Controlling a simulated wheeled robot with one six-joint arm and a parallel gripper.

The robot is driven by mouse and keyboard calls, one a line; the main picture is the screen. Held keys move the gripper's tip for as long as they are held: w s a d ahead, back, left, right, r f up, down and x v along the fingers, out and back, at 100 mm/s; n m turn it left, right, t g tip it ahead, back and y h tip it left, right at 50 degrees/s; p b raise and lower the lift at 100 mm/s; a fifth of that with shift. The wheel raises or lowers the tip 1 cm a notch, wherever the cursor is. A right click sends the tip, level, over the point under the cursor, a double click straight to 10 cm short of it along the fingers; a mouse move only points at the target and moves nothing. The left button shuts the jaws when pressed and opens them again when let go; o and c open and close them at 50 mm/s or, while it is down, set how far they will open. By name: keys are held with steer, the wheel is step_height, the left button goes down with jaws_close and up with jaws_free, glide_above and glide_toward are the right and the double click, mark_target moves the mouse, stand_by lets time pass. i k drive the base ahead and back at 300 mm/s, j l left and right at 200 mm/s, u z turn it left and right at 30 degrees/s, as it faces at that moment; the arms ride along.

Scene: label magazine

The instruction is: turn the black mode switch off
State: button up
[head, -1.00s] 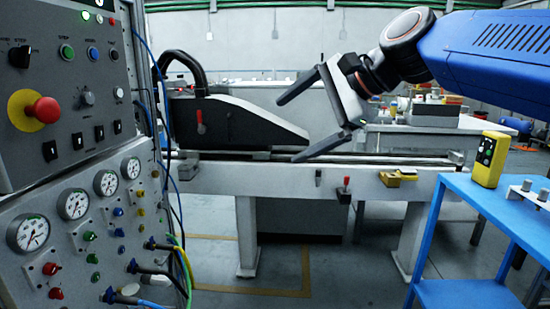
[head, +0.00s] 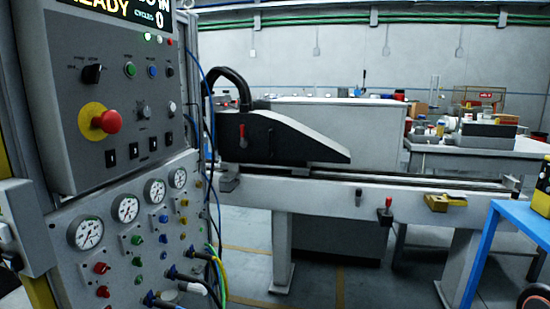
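The grey control panel (head: 75,115) stands at the left in the head view. A black rotary switch (head: 92,73) sits at its upper left, above the red emergency button (head: 108,121) with its yellow ring. The labels by this switch are too small to read, and its exact setting is hard to tell. Several small black rocker switches, such as the leftmost one (head: 111,157), form a row along the panel's lower part. Which of these black switches is the mode switch cannot be read. My gripper is not in view.
A green button (head: 130,69), a blue button (head: 152,71) and a grey knob (head: 145,111) share the panel. Gauges (head: 125,208) and cables (head: 222,270) lie below. A grey bench machine (head: 270,140) stands to the right, and a blue table (head: 527,222) at the right edge.

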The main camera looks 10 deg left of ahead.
mark_target(91, 74)
steer(key=u, duration=1.5)
steer(key=i+j, duration=0.1)
steer(key=i, duration=0.2)
steer(key=i+z, duration=0.1)
steer(key=i, duration=0.25)
